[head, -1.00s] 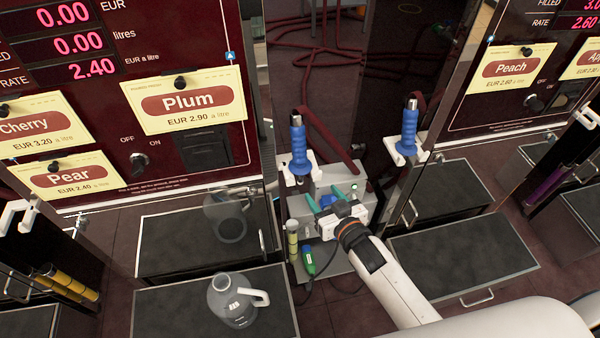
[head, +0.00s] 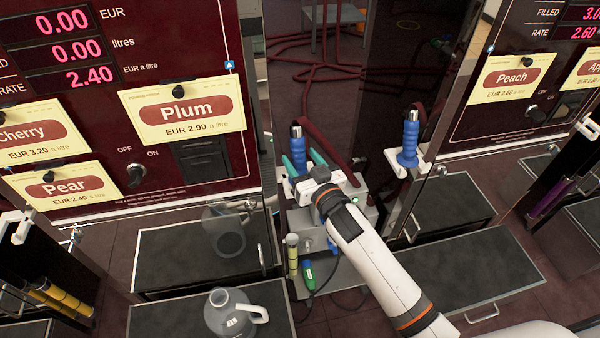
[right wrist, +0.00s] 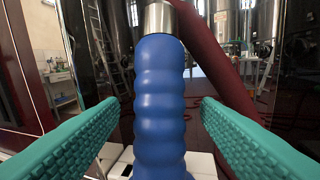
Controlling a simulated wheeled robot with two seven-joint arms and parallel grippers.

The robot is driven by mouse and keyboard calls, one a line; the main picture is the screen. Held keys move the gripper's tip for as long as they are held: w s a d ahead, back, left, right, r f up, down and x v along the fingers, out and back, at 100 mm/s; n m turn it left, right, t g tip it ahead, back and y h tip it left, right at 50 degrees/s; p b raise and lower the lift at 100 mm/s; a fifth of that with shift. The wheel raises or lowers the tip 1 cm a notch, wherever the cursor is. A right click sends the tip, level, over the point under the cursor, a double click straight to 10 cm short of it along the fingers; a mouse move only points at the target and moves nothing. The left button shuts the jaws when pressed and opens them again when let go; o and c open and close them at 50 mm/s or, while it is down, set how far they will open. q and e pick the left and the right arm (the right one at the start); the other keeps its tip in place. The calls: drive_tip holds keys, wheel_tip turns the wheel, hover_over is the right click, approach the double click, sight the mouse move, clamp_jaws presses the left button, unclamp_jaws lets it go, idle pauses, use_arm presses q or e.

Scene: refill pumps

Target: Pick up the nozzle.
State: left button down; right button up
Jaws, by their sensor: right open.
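A blue ribbed nozzle (head: 298,150) with a metal collar stands upright in the middle of the head view, partly hidden by my right gripper. It fills the centre of the right wrist view (right wrist: 160,105). My right gripper (head: 304,162) is open, with one teal finger on each side of the nozzle and a visible gap on both sides in the right wrist view. A second blue nozzle (head: 410,140) stands upright in a white holder (head: 408,160) to the right. My left gripper is not in view.
A grey jug (head: 232,312) stands on the dark platform (head: 170,322) at front left. A green-handled tool (head: 309,278) and a yellow-topped cylinder (head: 292,252) are below the gripper. Dark red hoses run behind the nozzles. Pump panels with a Plum card (head: 183,110) and Peach card (head: 513,76) flank the gap.

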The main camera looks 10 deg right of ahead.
drive_tip(key=x, duration=0.3)
drive_tip(key=shift+w+a+f, duration=0.1)
drive_tip(key=shift+w, duration=0.1)
drive_tip(key=shift+c, duration=0.4)
drive_tip(key=c, duration=1.1)
